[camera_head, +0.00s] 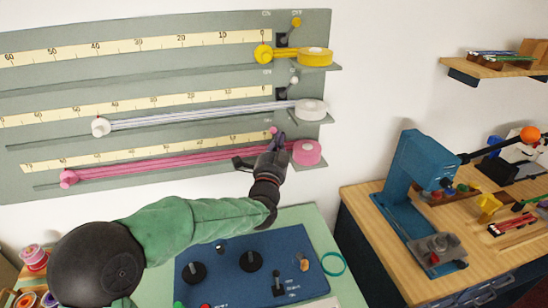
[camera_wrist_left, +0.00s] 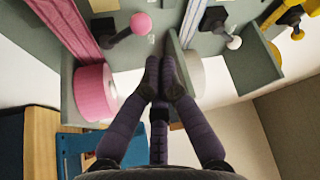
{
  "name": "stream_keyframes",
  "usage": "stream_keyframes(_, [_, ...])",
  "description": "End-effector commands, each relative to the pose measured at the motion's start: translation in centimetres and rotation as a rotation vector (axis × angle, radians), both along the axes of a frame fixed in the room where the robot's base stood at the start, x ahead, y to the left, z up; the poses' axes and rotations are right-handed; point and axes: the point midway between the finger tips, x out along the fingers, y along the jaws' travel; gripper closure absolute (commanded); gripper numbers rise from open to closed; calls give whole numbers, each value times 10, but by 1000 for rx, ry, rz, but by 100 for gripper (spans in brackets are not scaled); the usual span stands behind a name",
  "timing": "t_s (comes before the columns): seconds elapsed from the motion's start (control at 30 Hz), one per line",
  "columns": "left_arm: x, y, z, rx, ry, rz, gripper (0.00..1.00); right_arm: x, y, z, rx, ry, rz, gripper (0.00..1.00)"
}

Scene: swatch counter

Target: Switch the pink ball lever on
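The pink ball lever has a pink ball (camera_head: 273,130) that shows just above my left gripper in the head view. In the left wrist view the pink ball (camera_wrist_left: 141,23) stands on a dark rod from a dark base, beside the pink ribbon. My left gripper (camera_head: 278,143) is at the lever, with its arm reaching across from the left and hiding the lever's base. In the left wrist view its fingertips (camera_wrist_left: 161,64) are together with nothing seen between them, below and apart from the ball in the picture. My right gripper is in neither view.
The pink spool (camera_head: 306,152) is close right of my gripper on a small shelf. The white lever (camera_head: 294,80) and yellow lever (camera_head: 296,22) are above. A blue control panel (camera_head: 235,280) lies below; a blue machine (camera_head: 415,165) stands on the right bench.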

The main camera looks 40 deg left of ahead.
Motion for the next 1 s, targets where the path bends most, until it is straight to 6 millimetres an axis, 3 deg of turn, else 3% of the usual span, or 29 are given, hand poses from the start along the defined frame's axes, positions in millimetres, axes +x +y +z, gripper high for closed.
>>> stream_keyframes(0.2, [-37,-17,-9,-1,-1,-1,100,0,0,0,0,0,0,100])
stream_keyframes(0.4, [-60,-27,-15,0,-2,-1,100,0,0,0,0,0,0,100])
stream_keyframes(1.0, [-68,-30,-18,-1,0,0,100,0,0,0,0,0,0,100])
